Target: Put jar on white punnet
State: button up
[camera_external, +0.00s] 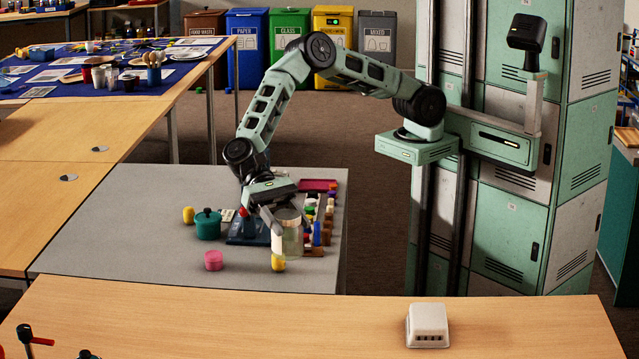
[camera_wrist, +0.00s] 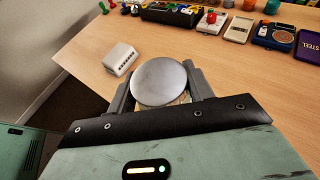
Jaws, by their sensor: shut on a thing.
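My gripper (camera_external: 288,221) is over the grey table, shut on a jar (camera_external: 289,240). The jar is pale and see-through and looks upright. Its round silver lid (camera_wrist: 160,82) fills the space between the two fingers in the wrist view and hides most of its body there. I cannot tell how far its base is above the table. The white punnet (camera_external: 427,324) is on the front wooden table, flat side up, with slots along its side. It is apart from the jar. The wrist view also shows the punnet (camera_wrist: 120,58), beyond the jar to the left.
The wooden table (camera_external: 250,320) is clear around the punnet. Green lockers (camera_external: 510,215) stand at right.

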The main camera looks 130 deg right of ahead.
jog(key=s+a+r+n+g, duration=0.1)
jog(key=s+a+n+g, duration=0.1)
jog(key=s+a, duration=0.5)
jog(key=s+a+n+g+b, duration=0.1)
jog(key=s+a+g, duration=0.1)
jog(key=a, duration=1)
jog(key=s+a+r+n+g, duration=0.1)
jog(key=s+a+n, duration=0.1)
jog(key=s+a, duration=0.5)
jog(key=shift+g, duration=0.3)
jog(key=shift+w+a+f, duration=0.25)
jog(key=shift+a+f, duration=0.15)
jog(key=shift+f, duration=1.25)
jog(key=shift+w+a+f, duration=0.3)
jog(key=shift+a+f, duration=0.15)
jog(key=shift+f, duration=1.25)
jog(key=shift+w+a+f, duration=0.25)
jog(key=shift+a+f, duration=0.15)
jog(key=shift+f, duration=1.25)
jog(key=shift+f, duration=0.2)
jog(key=o, duration=1.1)
